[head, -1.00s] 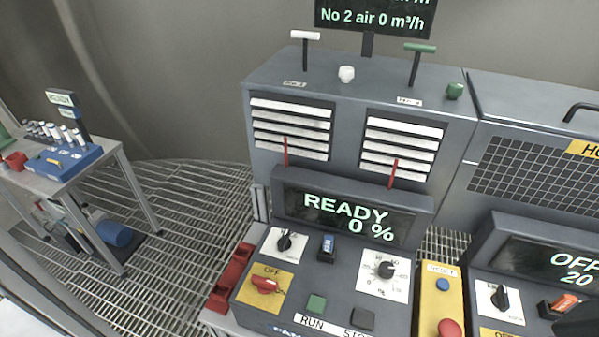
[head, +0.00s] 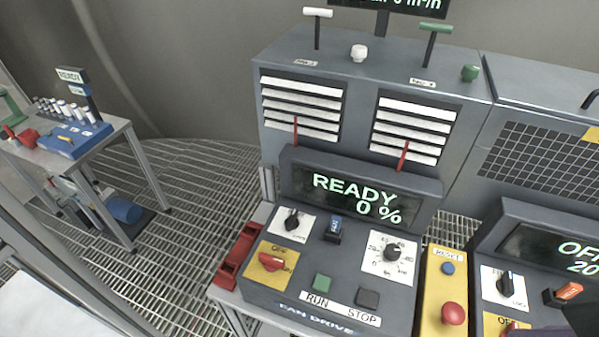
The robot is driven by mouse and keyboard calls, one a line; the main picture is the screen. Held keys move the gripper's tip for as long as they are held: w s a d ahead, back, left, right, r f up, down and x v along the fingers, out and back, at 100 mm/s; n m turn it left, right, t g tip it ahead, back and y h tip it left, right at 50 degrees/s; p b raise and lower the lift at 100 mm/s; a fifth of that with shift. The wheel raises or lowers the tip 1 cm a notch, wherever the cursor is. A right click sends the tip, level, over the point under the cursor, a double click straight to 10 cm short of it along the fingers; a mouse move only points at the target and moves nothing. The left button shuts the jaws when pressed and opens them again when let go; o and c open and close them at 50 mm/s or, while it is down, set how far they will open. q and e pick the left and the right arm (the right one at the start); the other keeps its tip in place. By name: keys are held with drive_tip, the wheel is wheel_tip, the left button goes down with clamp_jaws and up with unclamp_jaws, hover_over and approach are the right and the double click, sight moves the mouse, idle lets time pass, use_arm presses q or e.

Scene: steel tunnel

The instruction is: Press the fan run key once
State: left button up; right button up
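The fan drive panel (head: 262,300) stands in the lower middle of the head view. Its display (head: 352,196) reads READY and 0 %. The fan run key (head: 322,282) is a green square button above the RUN label. A dark stop key (head: 368,298) sits to its right above the STOP label. Neither gripper can be made out; a dark shape at the lower right corner is unclear.
A yellow box with a blue reset button (head: 448,268) and a red mushroom button (head: 454,313) stands right of the panel. Another panel with an OFF display (head: 560,250) is farther right. A grey louvred cabinet (head: 362,62) stands behind. A cluttered table (head: 118,125) is at left.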

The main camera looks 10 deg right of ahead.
clamp_jaws()
drive_tip(key=shift+w, duration=0.1)
idle(1.2)
